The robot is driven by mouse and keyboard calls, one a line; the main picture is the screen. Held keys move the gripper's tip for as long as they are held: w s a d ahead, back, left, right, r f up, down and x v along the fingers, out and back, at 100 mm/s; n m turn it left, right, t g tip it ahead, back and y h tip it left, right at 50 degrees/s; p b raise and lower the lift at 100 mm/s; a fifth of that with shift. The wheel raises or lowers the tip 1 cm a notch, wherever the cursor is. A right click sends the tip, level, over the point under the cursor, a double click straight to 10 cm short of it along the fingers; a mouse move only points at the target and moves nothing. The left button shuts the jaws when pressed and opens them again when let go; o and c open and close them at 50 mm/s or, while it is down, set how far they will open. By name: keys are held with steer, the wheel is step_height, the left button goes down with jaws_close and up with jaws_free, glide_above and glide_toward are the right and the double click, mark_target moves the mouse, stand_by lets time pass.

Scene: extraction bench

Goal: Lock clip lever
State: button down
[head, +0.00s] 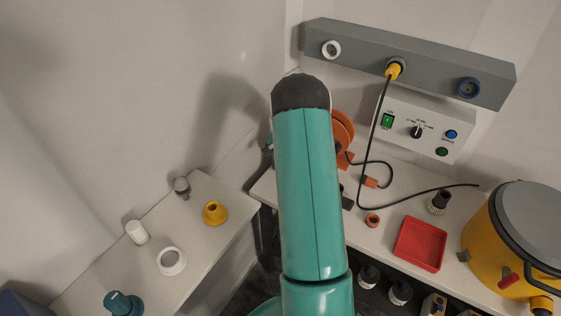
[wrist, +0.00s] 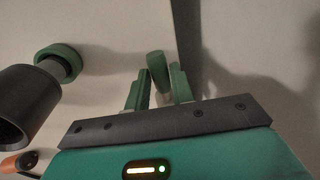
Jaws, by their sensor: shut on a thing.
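A dark cylinder (wrist: 28,105) and a green ring (wrist: 66,60) are left of my gripper. The right bench holds a red tray (head: 420,244), a yellow drum (head: 482,234) and a control box (head: 430,118) under a grey rail (head: 430,72). A black cable (head: 370,135) hangs there.

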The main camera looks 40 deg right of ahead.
steer(key=shift+w, duration=0.15)
stand_by(0.3)
steer(key=c, duration=1.2)
jaws_free()
steer(key=shift+c, duration=0.2)
step_height(320, 180, up, 14)
steer(key=s, duration=0.2)
steer(key=shift+s+d+f, duration=0.2)
steer(key=shift+s+d, duration=0.15)
